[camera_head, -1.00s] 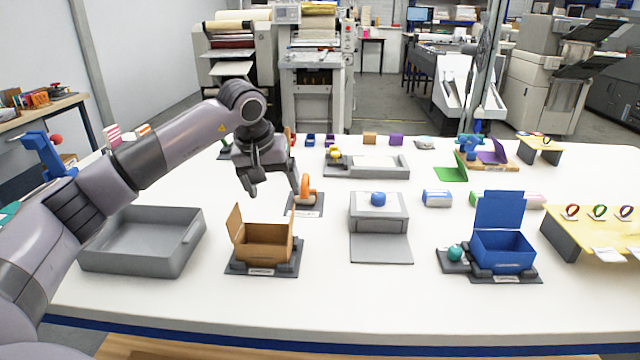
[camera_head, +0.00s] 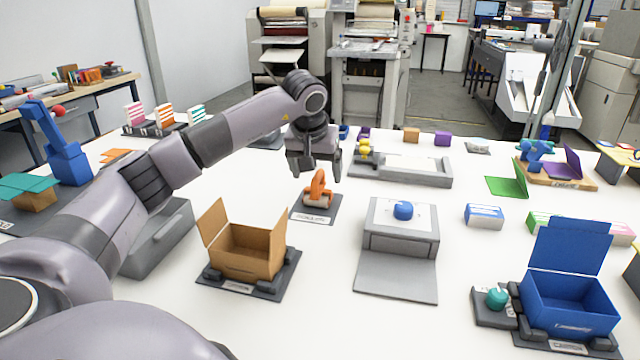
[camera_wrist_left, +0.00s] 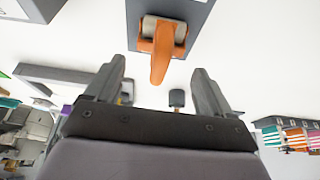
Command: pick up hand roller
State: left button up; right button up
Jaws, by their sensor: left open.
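The hand roller (camera_head: 318,191) has an orange upright handle and a pale roller at its base. It stands on a dark labelled mat (camera_head: 328,215) on the white table. My left gripper (camera_head: 323,174) is open and empty, its fingers pointing down just above or behind the handle; the exact gap is unclear. In the left wrist view the hand roller (camera_wrist_left: 161,42) lies ahead of the open left gripper (camera_wrist_left: 158,66), its handle roughly centred between the two fingers and not gripped. My right gripper is not in view.
An open brown box (camera_head: 240,262) stands in front of the roller, with a grey tray (camera_head: 160,240) to its left, partly behind my arm. A grey stand with a blue knob (camera_head: 403,211) is to the right. A low grey tray (camera_head: 425,178) lies behind right.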

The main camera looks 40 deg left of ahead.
aim_at(318, 174)
pick_arm(q)
jog(key=x, duration=0.4)
jog(key=shift+f, duration=0.15)
jog(key=c, duration=1.1)
notch_tip(318, 174, up, 20)
jog(key=shift+r+p, duration=0.1)
jog(key=shift+p, duration=1.1)
jog(key=o, duration=0.6)
jog(key=shift+c, duration=1.6)
